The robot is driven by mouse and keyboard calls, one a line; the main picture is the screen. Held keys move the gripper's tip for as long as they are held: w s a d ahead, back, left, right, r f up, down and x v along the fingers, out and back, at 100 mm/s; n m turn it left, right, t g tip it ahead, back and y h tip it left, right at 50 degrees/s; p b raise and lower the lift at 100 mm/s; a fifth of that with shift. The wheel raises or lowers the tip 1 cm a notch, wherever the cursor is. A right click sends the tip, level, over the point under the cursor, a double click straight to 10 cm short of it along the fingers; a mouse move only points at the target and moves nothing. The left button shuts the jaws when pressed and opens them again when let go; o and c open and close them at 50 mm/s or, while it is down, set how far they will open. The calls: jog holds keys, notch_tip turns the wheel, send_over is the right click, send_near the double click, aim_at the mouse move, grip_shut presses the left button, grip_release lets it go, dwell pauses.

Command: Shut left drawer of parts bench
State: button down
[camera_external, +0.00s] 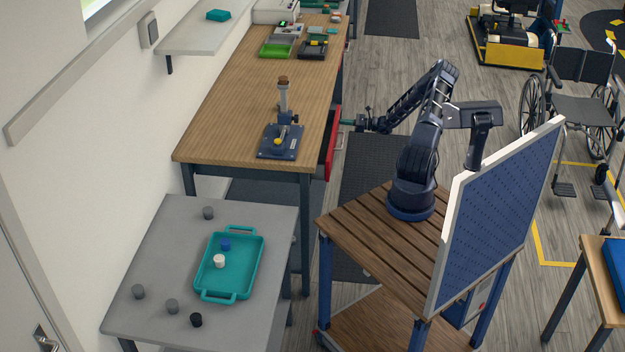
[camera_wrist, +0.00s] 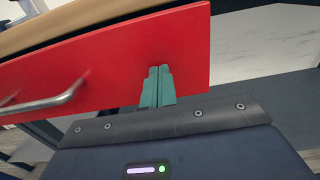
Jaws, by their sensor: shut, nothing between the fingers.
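The parts bench (camera_external: 232,106) is a long table with a wooden top along the wall. A red drawer (camera_external: 334,146) under its right-hand edge sticks out a little toward my arm. In the wrist view the red drawer front (camera_wrist: 105,65) fills the upper part, with a silver bar handle (camera_wrist: 45,103) at the left. My gripper (camera_external: 345,122) is shut and empty. Its teal fingers, also in the wrist view (camera_wrist: 158,72), point at the drawer front, well right of the handle. They are at or very near the red face; contact is hard to tell.
A blue press-like tool (camera_external: 282,140) stands on the bench's near end, with green (camera_external: 275,48) and dark trays farther back. A grey table with a teal tray (camera_external: 238,285) stands in front. A wheelchair (camera_external: 580,95) is at the right. Dark matting (camera_external: 370,160) covers the floor beside the bench.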

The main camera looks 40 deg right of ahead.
aim_at(328, 133)
jog(key=x, duration=0.6)
jog(key=shift+w+a, duration=0.4)
jog(key=shift+a, duration=0.05)
jog(key=shift+w+a+r, duration=0.1)
jog(key=shift+a+r, duration=0.05)
jog(key=v, duration=1.5)
jog(key=s+a+r+n+g+h, duration=0.2)
jog(key=s+a+r+n+g, duration=0.25)
jog(key=a+r, duration=0.4)
jog(key=s+a+r+n+g+h, duration=0.1)
jog(key=s+a+r+n+g, duration=0.4)
jog(key=a+r, duration=0.4)
jog(key=s+a+r+n+g+h, duration=0.25)
jog(key=a+r+n, duration=0.45)
jog(key=r, duration=0.4)
jog(key=s+a+r+n+h, duration=0.2)
jog(key=s+a+r+n, duration=0.1)
jog(key=s+r, duration=0.4)
jog(key=s+a+r+n+h, duration=0.3)
jog(key=s+r, duration=0.1)
jog(key=s, duration=0.4)
jog(key=s+r+n+t+h, duration=0.1)
jog(key=s+r+n+t, duration=0.1)
jog(key=s, duration=0.5)
jog(key=s+r+n+t+h, duration=0.1)
jog(key=s+r+n, duration=0.1)
jog(key=s, duration=0.6)
jog(key=shift+r+t, duration=0.4)
